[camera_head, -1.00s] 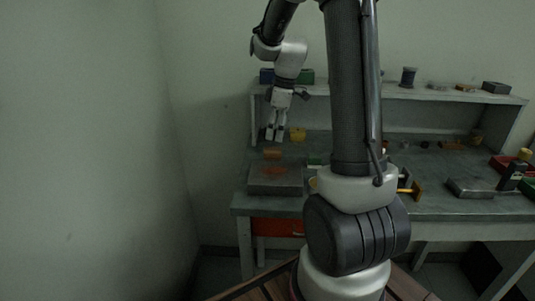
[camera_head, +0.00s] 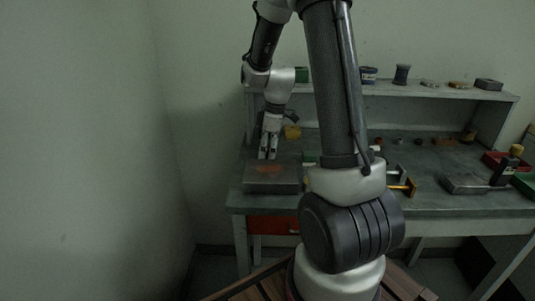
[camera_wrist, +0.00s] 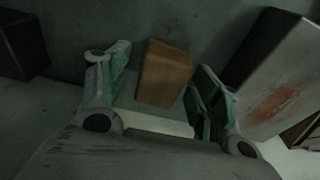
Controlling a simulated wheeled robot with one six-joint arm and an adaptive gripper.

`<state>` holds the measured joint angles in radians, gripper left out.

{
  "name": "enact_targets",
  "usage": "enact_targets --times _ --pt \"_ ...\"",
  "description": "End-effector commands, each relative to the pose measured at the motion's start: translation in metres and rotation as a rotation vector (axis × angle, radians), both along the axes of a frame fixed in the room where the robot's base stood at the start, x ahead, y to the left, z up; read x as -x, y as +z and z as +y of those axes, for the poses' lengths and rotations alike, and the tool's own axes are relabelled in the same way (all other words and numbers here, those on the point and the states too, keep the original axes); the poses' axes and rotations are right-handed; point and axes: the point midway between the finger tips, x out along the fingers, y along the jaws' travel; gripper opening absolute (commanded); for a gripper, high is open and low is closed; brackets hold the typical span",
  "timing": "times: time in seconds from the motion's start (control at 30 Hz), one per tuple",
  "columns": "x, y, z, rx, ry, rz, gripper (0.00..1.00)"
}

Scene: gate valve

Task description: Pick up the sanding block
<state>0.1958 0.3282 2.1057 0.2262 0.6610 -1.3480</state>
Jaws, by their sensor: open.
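The sanding block (camera_wrist: 164,73) is an orange-brown block, seen in the wrist view between the two fingers of my gripper (camera_wrist: 157,82). The fingers are open, with one on each side of the block. A gap shows on either side of it. In the head view my gripper (camera_head: 268,152) points down at the workbench, just behind the grey metal plate (camera_head: 272,187). The block is hidden there behind the fingers and the plate.
The rust-stained plate (camera_wrist: 268,78) stands close to the right finger in the wrist view. A dark box (camera_wrist: 22,45) is at upper left. A yellow container (camera_head: 293,132) stands behind my gripper. A shelf (camera_head: 430,93) runs along the back of the workbench (camera_head: 420,160).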

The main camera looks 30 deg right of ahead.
Motion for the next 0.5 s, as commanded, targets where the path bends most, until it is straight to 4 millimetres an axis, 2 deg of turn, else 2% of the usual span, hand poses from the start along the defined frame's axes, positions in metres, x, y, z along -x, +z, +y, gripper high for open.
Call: enact_targets --times 0.07,0.3,0.33,0.5 --pt "0.0 0.0002 0.0 0.0 0.0 0.0 0.61" --pt "0.0001 0.0003 0.0 0.0 0.0 0.0 0.17" --pt "0.0001 0.0003 0.0 0.0 0.0 0.0 0.14" --pt "0.0 0.0004 0.0 0.0 0.0 0.0 0.14"
